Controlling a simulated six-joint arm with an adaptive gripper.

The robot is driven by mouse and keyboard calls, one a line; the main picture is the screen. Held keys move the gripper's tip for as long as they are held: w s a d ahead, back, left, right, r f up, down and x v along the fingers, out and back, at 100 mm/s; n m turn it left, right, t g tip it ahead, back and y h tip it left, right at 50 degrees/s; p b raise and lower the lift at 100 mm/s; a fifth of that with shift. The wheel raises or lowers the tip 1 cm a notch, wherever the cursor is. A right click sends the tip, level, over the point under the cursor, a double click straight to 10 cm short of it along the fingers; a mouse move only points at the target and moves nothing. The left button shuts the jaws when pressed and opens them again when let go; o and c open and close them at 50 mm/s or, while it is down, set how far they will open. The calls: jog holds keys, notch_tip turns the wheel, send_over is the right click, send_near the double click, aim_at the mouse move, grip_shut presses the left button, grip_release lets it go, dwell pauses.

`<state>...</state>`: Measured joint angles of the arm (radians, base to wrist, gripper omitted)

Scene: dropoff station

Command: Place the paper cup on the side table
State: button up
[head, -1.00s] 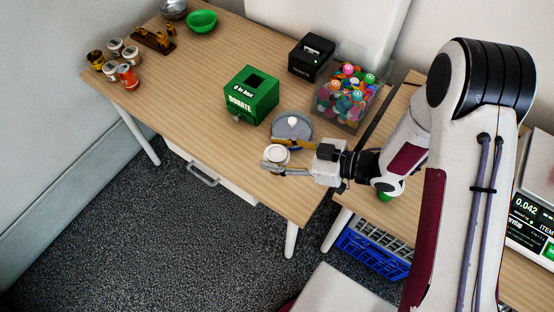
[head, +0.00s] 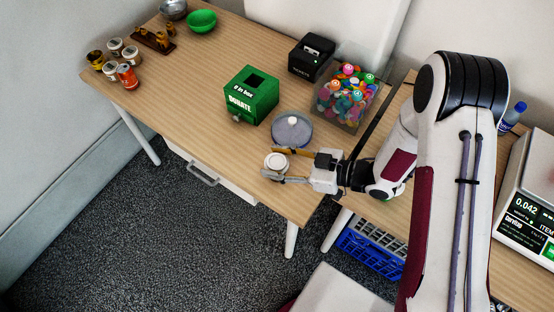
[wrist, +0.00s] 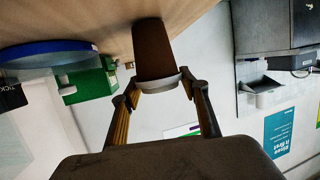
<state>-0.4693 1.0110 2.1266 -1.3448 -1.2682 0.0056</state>
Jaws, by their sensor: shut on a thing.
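The paper cup (head: 277,160) shows its white lid from above in the head view. In the wrist view its brown side (wrist: 152,48) and pale lid rim show. My gripper (head: 271,164) is shut on the cup, with one finger on each side near the lid. The cup is over the wooden table (head: 215,160), close to its front edge at the right end. It looks upright. In the wrist view its base is near or against the tabletop; I cannot tell whether it touches.
A round grey-blue dish with a white knob (head: 291,130) is just behind the cup. A green donation box (head: 251,95), a black device (head: 311,58) and a clear bin of colourful items (head: 346,98) stand farther back. Jars (head: 116,47) and bowls are far left. The table's left-middle is clear.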

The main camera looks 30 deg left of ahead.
jog(key=shift+f, duration=0.1)
jog(key=o, duration=0.7)
jog(key=shift+v, duration=6.05)
